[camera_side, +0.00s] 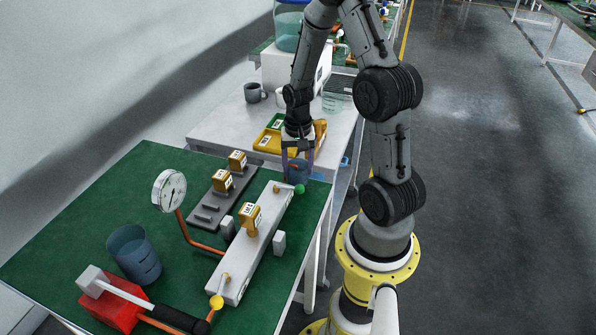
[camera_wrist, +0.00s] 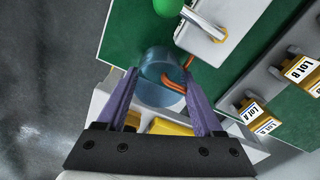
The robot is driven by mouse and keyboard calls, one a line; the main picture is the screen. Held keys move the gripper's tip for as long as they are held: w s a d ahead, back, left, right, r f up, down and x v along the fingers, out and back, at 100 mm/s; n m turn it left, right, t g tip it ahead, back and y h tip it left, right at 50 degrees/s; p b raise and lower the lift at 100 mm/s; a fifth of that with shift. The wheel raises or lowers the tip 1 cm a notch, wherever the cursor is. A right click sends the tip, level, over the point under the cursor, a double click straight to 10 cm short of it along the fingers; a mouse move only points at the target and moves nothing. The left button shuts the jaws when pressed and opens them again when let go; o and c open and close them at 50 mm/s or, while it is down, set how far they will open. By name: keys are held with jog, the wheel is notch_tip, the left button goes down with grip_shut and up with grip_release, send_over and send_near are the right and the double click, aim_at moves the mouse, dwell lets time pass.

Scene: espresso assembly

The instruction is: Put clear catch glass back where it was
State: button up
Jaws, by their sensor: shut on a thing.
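The clear catch glass, a bluish see-through cup (camera_side: 298,174), is at the far right corner of the green bench, just beyond the green-knobbed end of the grey manifold block (camera_side: 243,255). My gripper (camera_side: 297,160) points down and is shut on this glass. In the wrist view the purple fingers (camera_wrist: 160,75) sit on either side of the glass (camera_wrist: 160,92). A bent orange piece shows at the glass; I cannot tell whether it is inside or behind. I cannot tell whether the glass base touches the bench.
A larger bluish beaker (camera_side: 133,256) stands at the front left, near a red block (camera_side: 118,308) with a black-handled lever. A pressure gauge (camera_side: 170,190) rises on an orange pipe. Yellow trays (camera_side: 270,140) and a grey mug (camera_side: 254,92) are on the white table behind.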

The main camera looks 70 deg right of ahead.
jog(key=shift+f, duration=0.9)
jog(key=shift+f, duration=0.1)
jog(key=o, duration=1.4)
jog(key=shift+o, duration=0.2)
notch_tip(320, 180, up, 11)
jog(key=a+r+n+t, duration=0.2)
jog(key=a+r+n, duration=0.4)
jog(key=a+r, duration=0.45)
jog(key=s+a+r+n+t, duration=0.3)
jog(key=s+a+n, duration=0.4)
jog(key=a, duration=0.3)
jog(key=shift+s+r+n+t, duration=0.3)
jog(key=shift+s+r, duration=0.2)
jog(key=shift+s, duration=0.15)
